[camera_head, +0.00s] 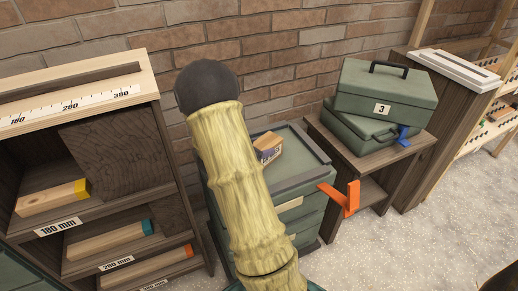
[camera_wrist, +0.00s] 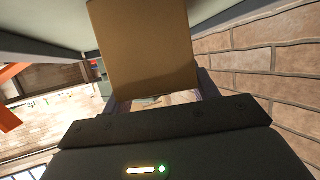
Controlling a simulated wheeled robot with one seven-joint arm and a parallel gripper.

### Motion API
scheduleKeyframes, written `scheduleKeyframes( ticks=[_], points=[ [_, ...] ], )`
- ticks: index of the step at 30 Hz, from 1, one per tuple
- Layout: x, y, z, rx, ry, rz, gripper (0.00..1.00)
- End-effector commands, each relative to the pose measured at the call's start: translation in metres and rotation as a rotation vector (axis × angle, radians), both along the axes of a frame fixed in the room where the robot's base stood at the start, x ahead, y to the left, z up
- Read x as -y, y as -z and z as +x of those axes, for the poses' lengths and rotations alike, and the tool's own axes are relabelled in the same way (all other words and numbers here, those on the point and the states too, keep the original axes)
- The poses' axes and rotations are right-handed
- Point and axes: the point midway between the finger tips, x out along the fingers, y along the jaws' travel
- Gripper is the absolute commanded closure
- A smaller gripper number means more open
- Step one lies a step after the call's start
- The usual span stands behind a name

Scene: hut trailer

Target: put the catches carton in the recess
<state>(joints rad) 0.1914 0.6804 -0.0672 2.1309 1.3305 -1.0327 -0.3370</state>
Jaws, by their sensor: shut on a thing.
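The catches carton is a small brown box with a purple label; in the head view the carton (camera_head: 268,148) shows at the right edge of my arm, over the top of the green drawer cabinet (camera_head: 290,133). In the wrist view the carton (camera_wrist: 145,50) fills the upper middle, its plain brown face between my fingers. My gripper (camera_wrist: 155,98) is shut on it; in the head view my arm hides the gripper. The cabinet top has a raised dark rim around a sunken area, which looks like the recess. I cannot tell whether the carton touches it.
An orange bracket (camera_head: 350,198) sticks out at the cabinet's right side. A side table (camera_head: 375,155) with stacked green cases (camera_head: 385,92) stands to the right. A wooden shelf (camera_head: 150,85) with sized blocks is at the left. A brick wall (camera_head: 290,40) is behind.

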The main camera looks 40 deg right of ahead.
Motion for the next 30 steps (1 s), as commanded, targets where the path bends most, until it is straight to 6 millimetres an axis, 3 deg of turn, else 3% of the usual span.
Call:
scheduleKeyframes(
  ticks=[7,8,11,22,30],
  points=[
    [0.0,0.002,0.0,0.0,0.0,-0.002,0.78],
    [0.0,0.002,0.0,-0.001,0.0,0.0,0.37],
    [0.0,0.002,0.0,-0.001,-0.001,0.0,0.19],
    [-0.001,-0.002,0.0,0.001,-0.001,0.0,0.19],
    [-0.036,-0.018,-0.004,0.0,-0.004,0.0,0.19]
  ],
)
